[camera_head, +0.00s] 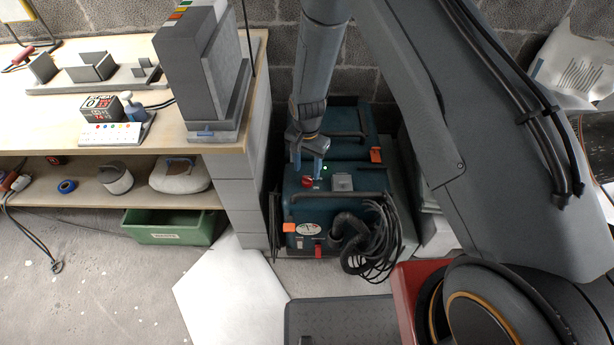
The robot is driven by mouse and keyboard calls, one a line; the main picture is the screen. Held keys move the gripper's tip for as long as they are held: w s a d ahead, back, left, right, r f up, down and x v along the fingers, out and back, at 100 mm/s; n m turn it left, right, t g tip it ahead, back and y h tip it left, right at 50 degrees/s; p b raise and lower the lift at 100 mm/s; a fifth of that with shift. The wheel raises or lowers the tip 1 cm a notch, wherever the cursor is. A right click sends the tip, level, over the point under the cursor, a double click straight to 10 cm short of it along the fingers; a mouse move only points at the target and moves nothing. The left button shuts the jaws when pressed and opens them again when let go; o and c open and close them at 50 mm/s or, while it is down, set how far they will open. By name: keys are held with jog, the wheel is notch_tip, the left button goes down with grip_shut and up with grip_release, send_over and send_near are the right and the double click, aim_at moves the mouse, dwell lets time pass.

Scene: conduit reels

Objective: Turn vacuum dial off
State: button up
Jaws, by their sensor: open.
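The vacuum (301,209) is a dark teal box on the floor in the lower middle of the view, with a black hose (357,237) and cables at its front right. A small red dial (307,182) shows on its top, beside a small green light and a grey block (342,182). My gripper (308,171) points down right over the dial, with blue-grey fingers apart. I cannot tell whether the fingers touch the dial. The dial is partly hidden by the fingers, and its pointer is too small to read.
A wooden workbench (60,147) with a tall grey block (203,75) stands close on the left. A green bin (165,229) sits under its lower shelf. A second teal case (348,118) is behind the vacuum. A red box edge (408,290) is at the lower right.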

aim_at(307, 178)
jog(key=shift+f, duration=2.4)
jog(key=shift+c, duration=0.4)
jog(key=c, duration=1)
jog(key=shift+o, duration=0.2)
